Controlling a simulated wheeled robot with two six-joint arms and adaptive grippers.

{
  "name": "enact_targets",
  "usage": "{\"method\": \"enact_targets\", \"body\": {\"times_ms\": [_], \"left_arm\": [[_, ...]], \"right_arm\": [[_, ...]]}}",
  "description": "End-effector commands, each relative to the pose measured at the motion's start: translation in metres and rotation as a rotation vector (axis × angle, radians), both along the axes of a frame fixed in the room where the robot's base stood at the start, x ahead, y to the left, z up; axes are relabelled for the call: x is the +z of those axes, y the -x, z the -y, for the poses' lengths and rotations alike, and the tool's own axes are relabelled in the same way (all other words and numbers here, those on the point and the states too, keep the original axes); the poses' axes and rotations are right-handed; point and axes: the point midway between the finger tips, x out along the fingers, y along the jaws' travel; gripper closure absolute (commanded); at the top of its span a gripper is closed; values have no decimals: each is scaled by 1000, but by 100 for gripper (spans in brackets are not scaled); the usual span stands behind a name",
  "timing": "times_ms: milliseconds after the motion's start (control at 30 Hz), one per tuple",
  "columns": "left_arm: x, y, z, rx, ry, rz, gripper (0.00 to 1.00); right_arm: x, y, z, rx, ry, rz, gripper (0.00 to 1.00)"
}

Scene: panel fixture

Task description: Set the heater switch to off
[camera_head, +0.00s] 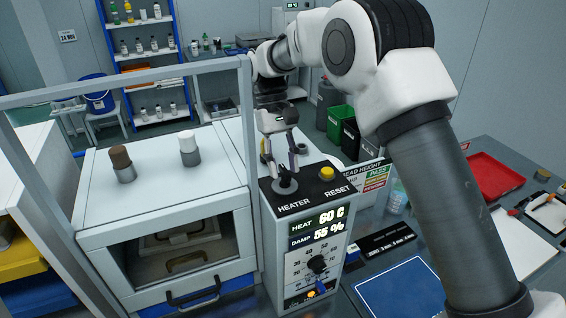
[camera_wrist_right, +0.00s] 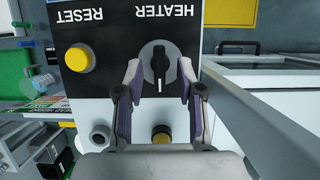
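The heater switch (camera_head: 286,184) is a black rotary knob on a round grey plate. It sits on the black top panel of the control box, by the HEATER label (camera_head: 294,206). In the right wrist view the switch (camera_wrist_right: 160,66) has its long black handle lined up vertically, and the label reads upside down. My right gripper (camera_head: 281,168) is open above the panel, pointing down. In the wrist view its fingertips (camera_wrist_right: 160,72) are on either side of the knob, with gaps visible. I cannot tell how high above it they are. My left gripper is not in view.
A yellow RESET button (camera_head: 327,173) is beside the switch. The box front has a display (camera_head: 318,227) reading 60 C and 55 %, and a dial (camera_head: 317,264). A white cabinet (camera_head: 140,215) with a grey frame post (camera_head: 249,150) stands close on the left.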

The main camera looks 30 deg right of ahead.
Motion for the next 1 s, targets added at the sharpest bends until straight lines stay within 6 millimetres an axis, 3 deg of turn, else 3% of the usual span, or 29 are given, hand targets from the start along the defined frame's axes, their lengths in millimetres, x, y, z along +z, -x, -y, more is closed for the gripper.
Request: {"method": "enact_targets", "body": {"times_ms": [267, 500, 700, 1000], "left_arm": [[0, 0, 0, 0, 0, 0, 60], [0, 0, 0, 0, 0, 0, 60], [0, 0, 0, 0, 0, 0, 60], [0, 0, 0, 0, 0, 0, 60]], "right_arm": [[17, -8, 0, -1, 1, 5, 62], [71, -33, 1, 0, 0, 6, 62], [100, -45, 2, 0, 0, 3, 62], [110, -47, 2, 0, 0, 0, 62]]}}
